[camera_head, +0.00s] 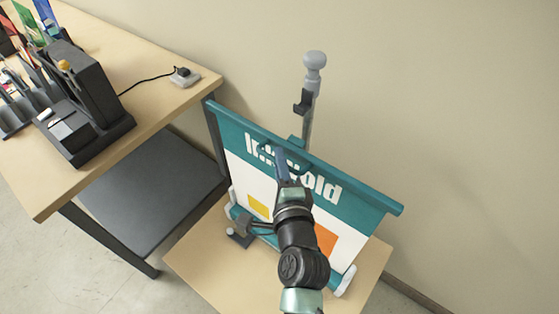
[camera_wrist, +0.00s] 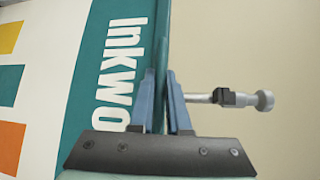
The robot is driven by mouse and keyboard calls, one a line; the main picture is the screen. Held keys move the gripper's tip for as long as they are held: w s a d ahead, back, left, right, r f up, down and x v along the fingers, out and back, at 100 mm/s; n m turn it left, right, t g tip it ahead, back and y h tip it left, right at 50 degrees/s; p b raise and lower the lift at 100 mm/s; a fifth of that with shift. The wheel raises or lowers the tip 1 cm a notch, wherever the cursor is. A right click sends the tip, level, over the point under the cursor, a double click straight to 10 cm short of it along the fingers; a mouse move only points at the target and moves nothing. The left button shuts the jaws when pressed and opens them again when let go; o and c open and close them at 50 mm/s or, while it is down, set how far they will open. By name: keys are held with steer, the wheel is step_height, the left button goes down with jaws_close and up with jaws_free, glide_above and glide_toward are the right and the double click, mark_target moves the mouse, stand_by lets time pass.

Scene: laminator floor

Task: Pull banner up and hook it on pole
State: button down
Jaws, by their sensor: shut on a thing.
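The teal and white banner (camera_head: 344,200) is partly pulled up from its base on a low wooden stand. Its teal top bar (camera_head: 376,194) slants down to the right. My gripper (camera_head: 279,154) is shut on the middle of the top bar, at its handle. In the wrist view the blue fingers of my gripper (camera_wrist: 168,100) close on the banner's edge (camera_wrist: 161,40). The grey pole (camera_head: 308,112) stands behind the banner, with a dark hook (camera_head: 302,103) and a round knob on top. The hook is above the top bar and apart from it. My arm hides part of the banner.
A wooden desk (camera_head: 150,120) at the left holds a black machine (camera_head: 85,90) and several small items. The low wooden stand (camera_head: 205,270) is under the banner. The beige wall is behind the pole; the space right of the banner is free.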

step_height(320, 180, up, 10)
steer(key=p, duration=0.7)
steer(key=shift+w+r, duration=0.1)
steer(key=shift+r, duration=0.15)
steer(key=c, duration=0.9)
jaws_free()
steer(key=shift+f, duration=0.2)
steer(key=shift+f+b+v, duration=0.2)
steer(key=shift+b+v, duration=1.3)
steer(key=shift+v, duration=5.05)
